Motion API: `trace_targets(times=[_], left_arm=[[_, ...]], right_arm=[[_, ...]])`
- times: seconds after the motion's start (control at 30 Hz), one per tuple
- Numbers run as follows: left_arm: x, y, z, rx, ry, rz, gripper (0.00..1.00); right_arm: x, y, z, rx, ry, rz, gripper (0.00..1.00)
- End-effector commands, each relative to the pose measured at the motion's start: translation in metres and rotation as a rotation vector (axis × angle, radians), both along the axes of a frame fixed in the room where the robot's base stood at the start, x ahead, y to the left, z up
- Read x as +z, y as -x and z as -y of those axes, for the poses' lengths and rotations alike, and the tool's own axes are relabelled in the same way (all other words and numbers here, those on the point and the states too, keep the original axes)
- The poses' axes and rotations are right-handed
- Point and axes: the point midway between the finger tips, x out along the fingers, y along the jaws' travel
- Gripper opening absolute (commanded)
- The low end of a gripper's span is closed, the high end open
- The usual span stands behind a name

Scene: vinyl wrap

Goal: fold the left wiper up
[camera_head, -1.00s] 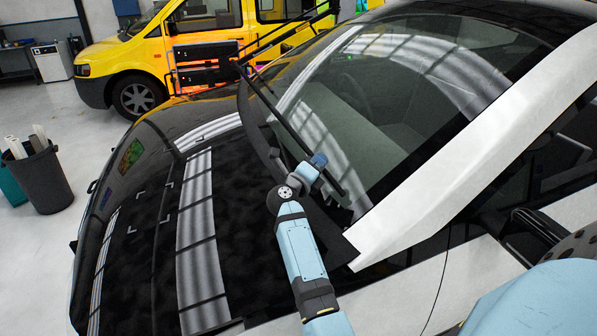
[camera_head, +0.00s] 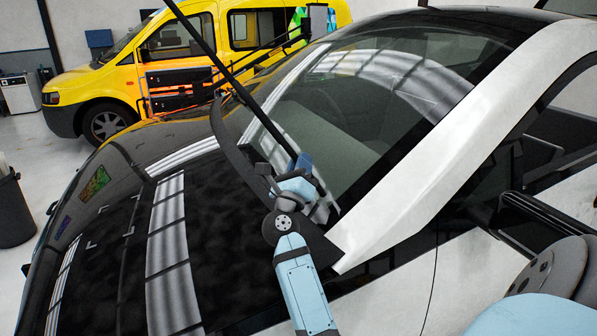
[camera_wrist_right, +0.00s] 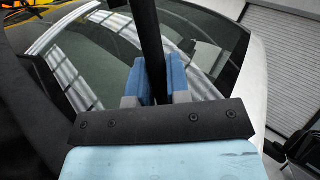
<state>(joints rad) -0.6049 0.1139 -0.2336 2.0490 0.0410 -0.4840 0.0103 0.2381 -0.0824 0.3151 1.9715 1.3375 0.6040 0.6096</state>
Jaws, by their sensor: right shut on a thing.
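The wiper (camera_head: 228,75) is a long black bar. In the head view it runs from the right gripper up and left past the top edge, in front of the yellow van, and looks raised off the glass. My right gripper (camera_head: 298,164) has blue fingers and is shut on the wiper near the windshield's lower corner. In the right wrist view the wiper (camera_wrist_right: 149,40) stands upright between the blue fingers of the gripper (camera_wrist_right: 156,80). The wiper's far end is out of frame and the gripper hides part of its lower end. My left gripper is not in view.
The windshield (camera_head: 345,110) lies behind the gripper, with a white pillar (camera_head: 420,165) at right. The dark glossy hood (camera_head: 110,240) spreads below left. Another thin dark bar (camera_head: 268,45) shows farther back. A yellow van (camera_head: 180,50) and a dark bin (camera_head: 14,212) stand beyond.

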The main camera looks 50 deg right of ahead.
Motion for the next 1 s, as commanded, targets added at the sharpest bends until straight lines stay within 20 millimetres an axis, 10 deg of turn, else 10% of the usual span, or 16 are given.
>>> trace_targets(times=[0.5,0.57,1.0], left_arm=[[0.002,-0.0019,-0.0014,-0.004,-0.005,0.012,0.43],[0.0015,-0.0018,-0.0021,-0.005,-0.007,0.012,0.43],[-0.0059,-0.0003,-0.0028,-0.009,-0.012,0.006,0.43]], right_arm=[[0.0012,0.0023,-0.0005,0.011,0.004,0.019,0.0],[0.0011,0.0022,-0.0005,0.011,0.004,0.019,0.27],[-0.003,0.0004,-0.0023,0.01,0.004,0.015,0.27]])
